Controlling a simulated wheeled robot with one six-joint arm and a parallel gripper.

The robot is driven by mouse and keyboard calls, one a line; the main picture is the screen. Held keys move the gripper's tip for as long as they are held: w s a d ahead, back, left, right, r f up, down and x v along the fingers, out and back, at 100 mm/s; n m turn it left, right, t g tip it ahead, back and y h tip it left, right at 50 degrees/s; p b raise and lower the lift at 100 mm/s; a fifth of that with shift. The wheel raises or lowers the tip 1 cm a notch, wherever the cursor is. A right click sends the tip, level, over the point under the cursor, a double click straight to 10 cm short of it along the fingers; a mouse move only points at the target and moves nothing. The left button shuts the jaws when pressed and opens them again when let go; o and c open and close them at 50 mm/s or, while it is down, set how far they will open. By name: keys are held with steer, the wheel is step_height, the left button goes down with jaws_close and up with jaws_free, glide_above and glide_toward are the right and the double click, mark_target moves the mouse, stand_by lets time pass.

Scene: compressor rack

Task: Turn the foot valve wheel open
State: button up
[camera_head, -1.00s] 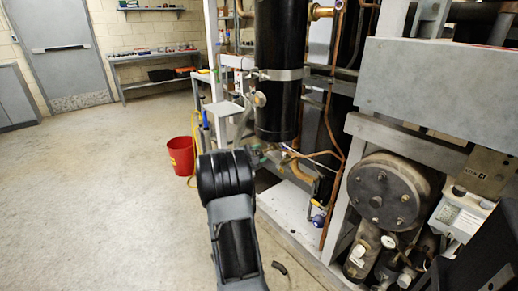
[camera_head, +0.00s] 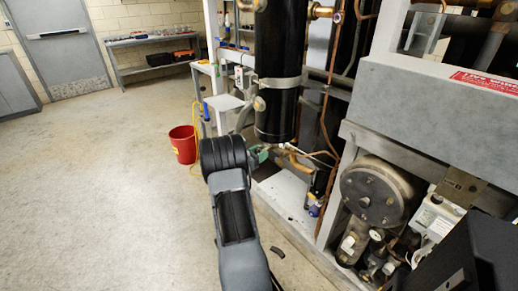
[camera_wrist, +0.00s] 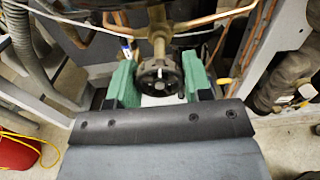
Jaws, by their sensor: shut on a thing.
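The foot valve wheel (camera_wrist: 160,82) is a small dark round handwheel on a brass valve body (camera_wrist: 158,38) at the foot of the black cylinder. In the wrist view my gripper (camera_wrist: 161,75) has its green fingers on the left and right of the wheel, shut on its rim. In the head view my gripper (camera_head: 260,154) shows only as a bit of green beyond my black wrist, low by the cylinder's base. The wheel is hidden there.
The black cylinder (camera_head: 282,75) stands above the valve in the grey rack. Thin copper pipes (camera_head: 318,160) run close to its right. A red bucket (camera_head: 183,144) with a yellow hose stands on the floor to the left. Open floor (camera_head: 100,190) lies left of my arm.

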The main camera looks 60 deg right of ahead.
steer(key=shift+n+p, duration=0.6)
steer(key=shift+n, duration=0.3)
steer(key=o, duration=0.9)
steer(key=p+v, duration=0.1)
steer(key=v, duration=1.2)
steer(key=shift+w+a, duration=0.2)
steer(key=shift+a, duration=0.15)
